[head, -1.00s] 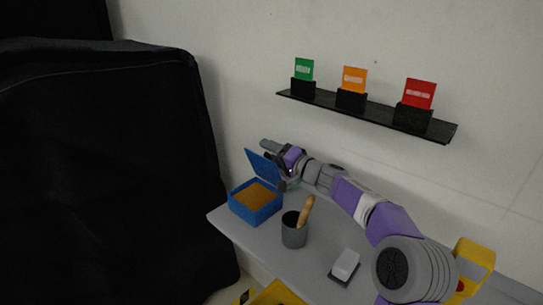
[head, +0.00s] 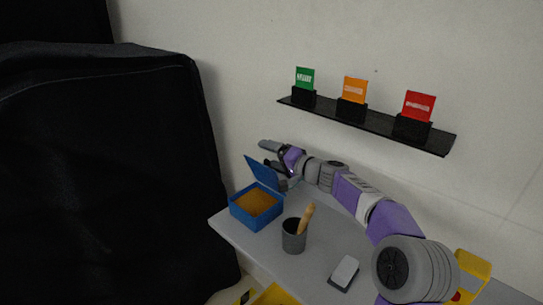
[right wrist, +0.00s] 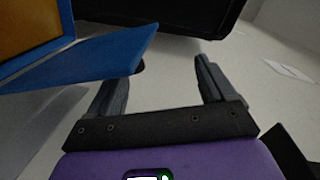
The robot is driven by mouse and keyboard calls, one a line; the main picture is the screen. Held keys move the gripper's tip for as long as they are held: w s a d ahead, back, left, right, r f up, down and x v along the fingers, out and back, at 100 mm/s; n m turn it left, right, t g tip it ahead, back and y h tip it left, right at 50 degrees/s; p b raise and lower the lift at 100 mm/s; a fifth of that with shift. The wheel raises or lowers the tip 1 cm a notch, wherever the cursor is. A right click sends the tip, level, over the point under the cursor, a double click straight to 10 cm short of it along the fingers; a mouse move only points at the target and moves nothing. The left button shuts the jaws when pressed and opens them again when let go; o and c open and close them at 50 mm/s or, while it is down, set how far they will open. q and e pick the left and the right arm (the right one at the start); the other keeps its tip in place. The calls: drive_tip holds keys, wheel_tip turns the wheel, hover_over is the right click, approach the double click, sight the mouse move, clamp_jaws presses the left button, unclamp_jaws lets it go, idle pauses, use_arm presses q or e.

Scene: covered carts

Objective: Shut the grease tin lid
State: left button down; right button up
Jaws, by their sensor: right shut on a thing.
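The grease tin (head: 256,218) is a blue box with orange-brown grease inside, at the table's left end. Its blue lid (head: 262,172) stands raised and tilted at the back edge. My right gripper (head: 267,154) is behind the lid, near the wall. In the right wrist view the lid (right wrist: 95,62) comes in from the left and its corner overlaps the left finger. The open tin (right wrist: 25,30) shows at the upper left there. My left gripper is not in view.
A grey cup (head: 293,236) with a wooden-handled tool stands right of the tin. A grey-white block (head: 345,270) lies farther right on the grey table (head: 245,240). A black wall shelf (head: 385,124) holds three coloured cards. A black covered cart (head: 110,180) stands at left.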

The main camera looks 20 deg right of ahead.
drive_tip(key=shift+s+d+r, duration=0.15)
drive_tip(key=shift+s+r, duration=0.35)
drive_tip(key=shift+r, duration=0.35)
drive_tip(key=shift+c, duration=0.9)
drive_tip(key=shift+a+b+v, duration=0.25)
drive_tip(key=shift+b+v, duration=0.35)
drive_tip(key=shift+v, duration=0.5)
drive_tip(key=shift+s+d+f+b, duration=0.1)
drive_tip(key=shift+s+d+b, duration=0.35)
drive_tip(key=shift+s, duration=0.4)
drive_tip(key=shift+s+d+f+b, duration=0.15)
drive_tip(key=shift+s+d+b, duration=0.25)
drive_tip(key=shift+s, duration=0.45)
drive_tip(key=shift+s+d+f+b, duration=0.1)
drive_tip(key=shift+s+d+b, duration=0.35)
drive_tip(key=shift+s, duration=0.4)
